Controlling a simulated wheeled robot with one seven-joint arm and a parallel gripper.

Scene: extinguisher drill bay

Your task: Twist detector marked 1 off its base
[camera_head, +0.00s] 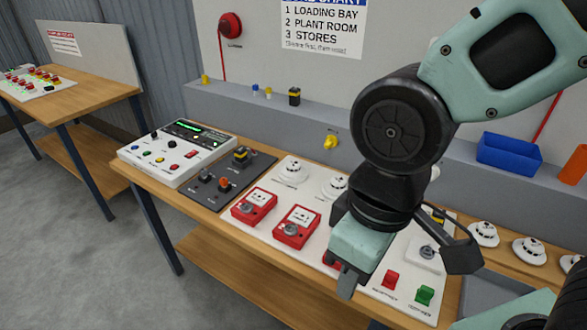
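Two white round detectors stand on the white board (262,232): one detector (291,171) at its back left, and another detector (334,187) to the right of it, partly covered by my wrist. The marks beside them are too small to read, so I cannot tell which is marked 1. My gripper (405,275) hangs over the right part of the board, with its fingers spread wide apart and nothing seen between them. It is to the right of and nearer than both detectors. My gripper and wrist hide part of the board, including any detector behind them.
Red call points (295,228) sit in front of the detectors. A grey switch plate (230,182) and a white control panel (178,150) are to the left. More white detectors (529,250) rest at the right. A blue bin (508,154) stands on the back ledge.

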